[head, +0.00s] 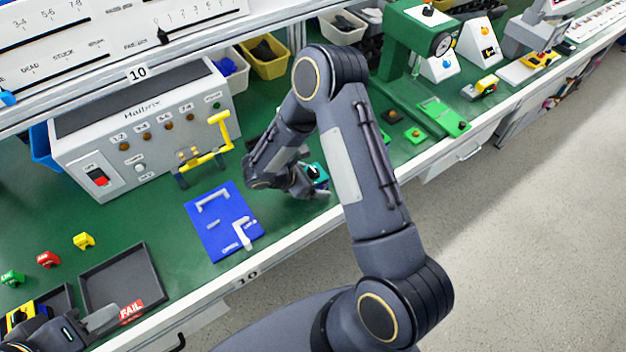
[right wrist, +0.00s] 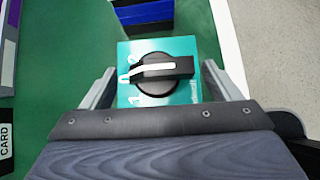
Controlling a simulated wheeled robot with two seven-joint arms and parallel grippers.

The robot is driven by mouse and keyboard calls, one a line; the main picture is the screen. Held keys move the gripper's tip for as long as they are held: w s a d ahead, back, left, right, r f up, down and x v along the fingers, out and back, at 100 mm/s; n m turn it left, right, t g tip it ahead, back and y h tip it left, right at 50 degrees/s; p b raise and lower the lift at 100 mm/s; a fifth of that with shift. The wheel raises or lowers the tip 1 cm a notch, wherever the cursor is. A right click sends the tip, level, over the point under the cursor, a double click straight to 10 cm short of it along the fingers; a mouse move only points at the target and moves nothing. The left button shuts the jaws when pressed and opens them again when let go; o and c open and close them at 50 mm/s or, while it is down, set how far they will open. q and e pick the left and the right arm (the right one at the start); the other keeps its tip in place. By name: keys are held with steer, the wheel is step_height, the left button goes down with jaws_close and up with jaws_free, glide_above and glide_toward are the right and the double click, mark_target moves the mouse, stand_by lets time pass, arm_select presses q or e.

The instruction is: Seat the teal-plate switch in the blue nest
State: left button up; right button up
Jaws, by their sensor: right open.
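The teal-plate switch (head: 317,171) sits on the green bench near its front edge, partly hidden by my right gripper (head: 308,186). In the right wrist view the switch (right wrist: 190,48) shows a teal plate with a black knob and white pointer, the pointer towards the left. My right gripper (right wrist: 157,85) is open, with one finger on each side of the plate; contact cannot be told. The blue nest (head: 208,235), a flat plate with pale corner brackets, lies left of the switch and is empty. My left gripper (head: 100,320) is at the lower left beside the dark tray; its opening is unclear.
A grey tester box (head: 150,140) and a yellow toggle clamp (head: 215,150) stand behind the nest. A black and blue block (right wrist: 145,14) stands just beyond the switch.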

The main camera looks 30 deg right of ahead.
steer(key=c, duration=1.1)
steer(key=shift+c, duration=0.4)
steer(key=shift+r, duration=0.15)
